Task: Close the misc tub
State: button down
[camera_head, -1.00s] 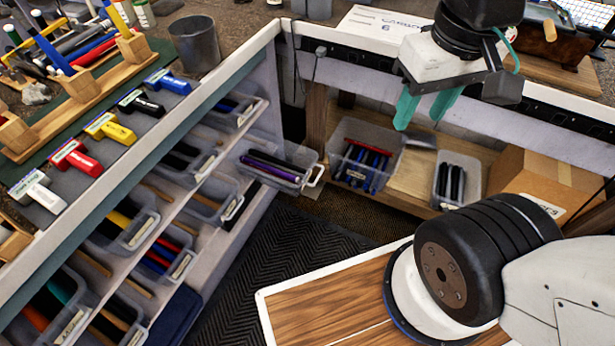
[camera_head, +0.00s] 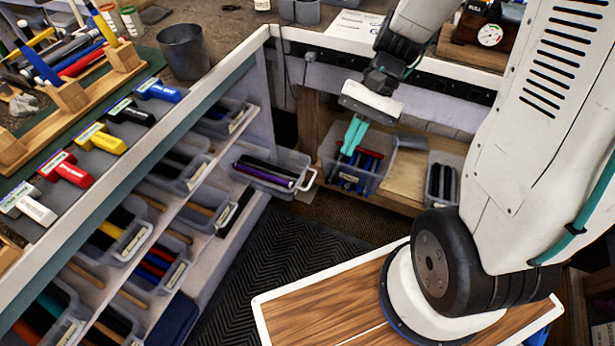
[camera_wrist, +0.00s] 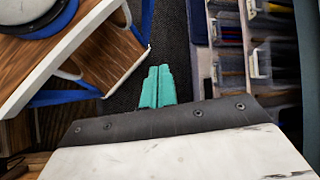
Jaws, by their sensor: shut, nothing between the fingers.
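A clear tub (camera_head: 296,178) with dark and purple grips in it juts out of the shelf unit, its handle end facing right. It is the only tub that I see pulled far out; I cannot read a label that marks it as the misc tub. My gripper (camera_head: 351,139) has teal fingers held together and empty. It points down, to the right of the jutting tub and above a clear bin, apart from the tub. In the wrist view the closed fingers (camera_wrist: 157,84) point towards the dark floor mat; I cannot pick out the jutting tub there.
Several other tubs sit inside the shelf unit (camera_head: 190,235). A clear bin (camera_head: 385,165) of red and blue grips and a smaller bin (camera_head: 443,180) stand on the low shelf behind. The floor mat (camera_head: 290,245) is free in front. A metal cup (camera_head: 184,52) stands on the bench.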

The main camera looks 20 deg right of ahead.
jog(key=w+f+m+t+y, duration=0.25)
jog(key=w+f+m, duration=0.25)
jog(key=f, duration=0.3)
jog(key=m+t+h, duration=0.3)
jog(key=m+t, duration=0.6)
jog(key=m, duration=0.6)
send_near(300, 178)
notch_tip(300, 178, down, 3)
jog(key=shift+s+d+f+g+y, duration=0.15)
jog(key=shift+s+g+y, duration=0.05)
jog(key=shift+g+y, duration=0.05)
jog(key=w+a, duration=0.2)
jog(key=shift+w+a+f, duration=0.1)
jog(key=shift+w+a, duration=0.15)
jog(key=shift+w, duration=0.1)
jog(key=shift+w+a, duration=0.35)
jog(key=shift+w, duration=0.05)
